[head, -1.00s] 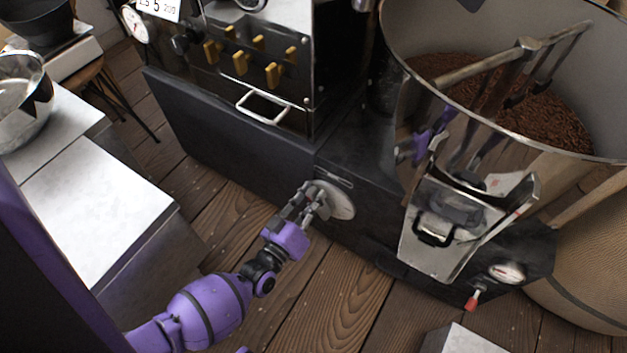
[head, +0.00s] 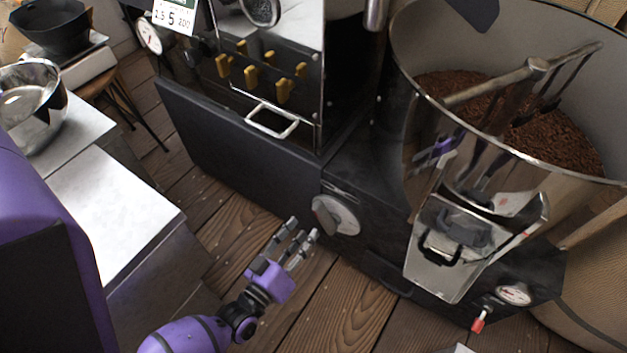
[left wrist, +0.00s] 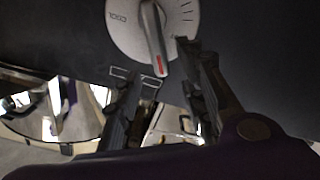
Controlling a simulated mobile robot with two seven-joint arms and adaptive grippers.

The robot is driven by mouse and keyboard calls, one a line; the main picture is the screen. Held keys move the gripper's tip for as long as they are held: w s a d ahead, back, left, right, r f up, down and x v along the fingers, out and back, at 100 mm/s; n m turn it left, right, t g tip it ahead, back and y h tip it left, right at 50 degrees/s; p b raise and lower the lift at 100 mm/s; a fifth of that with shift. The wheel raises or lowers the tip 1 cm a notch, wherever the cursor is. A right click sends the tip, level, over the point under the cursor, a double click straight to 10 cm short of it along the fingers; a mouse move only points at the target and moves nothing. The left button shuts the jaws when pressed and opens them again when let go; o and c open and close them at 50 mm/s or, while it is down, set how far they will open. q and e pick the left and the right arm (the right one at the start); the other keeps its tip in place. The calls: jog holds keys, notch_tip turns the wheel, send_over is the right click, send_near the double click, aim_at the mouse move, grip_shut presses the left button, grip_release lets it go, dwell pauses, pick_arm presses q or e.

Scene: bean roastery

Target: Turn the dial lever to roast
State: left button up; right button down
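The dial (head: 347,215) is a pale round plate on the dark front of the roaster, with a grey lever (head: 325,216) across it. In the left wrist view, the dial plate (left wrist: 186,22) has small lettering at its left and tick marks at its right. The lever (left wrist: 153,38) there has a red mark at its lower end, which points down between my fingers. My left gripper (head: 302,229) is open and empty, just in front of the dial and apart from the lever. Its fingers (left wrist: 165,85) also show in the left wrist view. My right gripper is not in view.
A steel drum (head: 425,90) with brown beans stands right of the dial, with a chute door (head: 450,240) and a red-tipped handle (head: 478,322) below. A white-topped block (head: 110,215) and a steel bowl (head: 30,105) are at the left. Wooden floor lies open around my left gripper.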

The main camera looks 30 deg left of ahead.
pick_arm(q)
jog(key=s, duration=0.4)
jog(key=shift+s, duration=0.1)
dwell(0.4)
